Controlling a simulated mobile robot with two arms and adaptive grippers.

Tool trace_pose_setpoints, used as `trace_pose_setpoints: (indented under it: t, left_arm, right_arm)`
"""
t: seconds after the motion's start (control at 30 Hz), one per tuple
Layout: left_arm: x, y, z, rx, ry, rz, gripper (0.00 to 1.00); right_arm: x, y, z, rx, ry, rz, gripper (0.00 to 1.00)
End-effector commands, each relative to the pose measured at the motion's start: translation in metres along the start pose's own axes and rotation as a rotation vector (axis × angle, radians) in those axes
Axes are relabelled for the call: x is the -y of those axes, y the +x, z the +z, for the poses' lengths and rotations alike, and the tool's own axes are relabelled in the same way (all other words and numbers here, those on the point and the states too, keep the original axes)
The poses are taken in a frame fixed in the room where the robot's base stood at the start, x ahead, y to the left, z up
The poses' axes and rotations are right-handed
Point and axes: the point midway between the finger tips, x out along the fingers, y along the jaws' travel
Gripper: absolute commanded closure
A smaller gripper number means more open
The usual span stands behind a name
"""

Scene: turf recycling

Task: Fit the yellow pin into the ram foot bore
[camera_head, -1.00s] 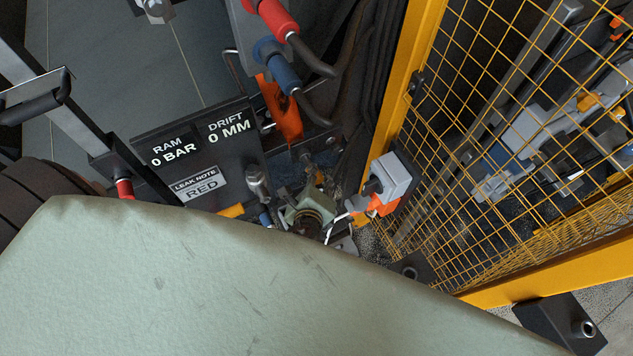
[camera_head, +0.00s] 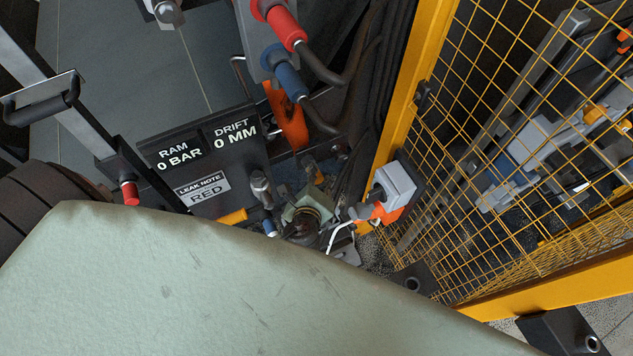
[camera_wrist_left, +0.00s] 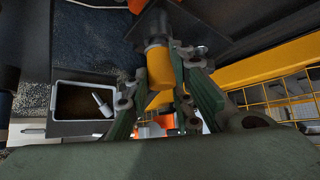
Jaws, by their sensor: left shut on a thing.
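The yellow pin (camera_wrist_left: 160,78) shows in the left wrist view, between the green-edged fingers of my left gripper (camera_wrist_left: 160,72), which is shut on it. The pin's far end, with a pale band, meets or lies in front of a dark block (camera_wrist_left: 165,22); I cannot tell whether it is in a bore. In the head view a large pale green surface, which looks like my own arm, covers the lower part and hides most of this area. I cannot make out the ram foot bore clearly. My right gripper is not in view.
A dark panel (camera_head: 240,180) reads RAM 0 BAR, DRIFT 0 MM and LEAK NOTE RED. Red (camera_head: 283,25) and blue (camera_head: 291,83) hose couplings hang above. A yellow mesh guard (camera_head: 500,160) bounds the right. A grey-rimmed tray (camera_wrist_left: 55,101) holds a white-handled item.

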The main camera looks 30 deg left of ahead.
Motion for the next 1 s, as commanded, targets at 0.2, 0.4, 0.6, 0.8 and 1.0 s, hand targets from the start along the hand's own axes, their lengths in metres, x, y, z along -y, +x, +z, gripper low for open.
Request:
trace_pose_setpoints:
  t: [0.2,0.4,0.6,0.8,1.0]
  left_arm:
    - [0.001,0.005,0.006,0.004,0.001,-0.002,1.00]
    - [0.001,0.005,0.006,0.003,0.001,-0.002,0.66]
    - [0.001,0.005,0.005,0.002,0.000,-0.001,0.57]
    - [0.000,0.004,0.004,0.001,0.000,0.000,0.57]
    - [-0.001,-0.018,0.003,-0.002,-0.001,0.000,0.57]
  right_arm:
    - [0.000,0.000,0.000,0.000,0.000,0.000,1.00]
    - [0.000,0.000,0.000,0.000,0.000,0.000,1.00]
    - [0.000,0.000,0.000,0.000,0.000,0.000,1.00]
    - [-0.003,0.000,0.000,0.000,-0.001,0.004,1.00]
    - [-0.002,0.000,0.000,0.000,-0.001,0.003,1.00]
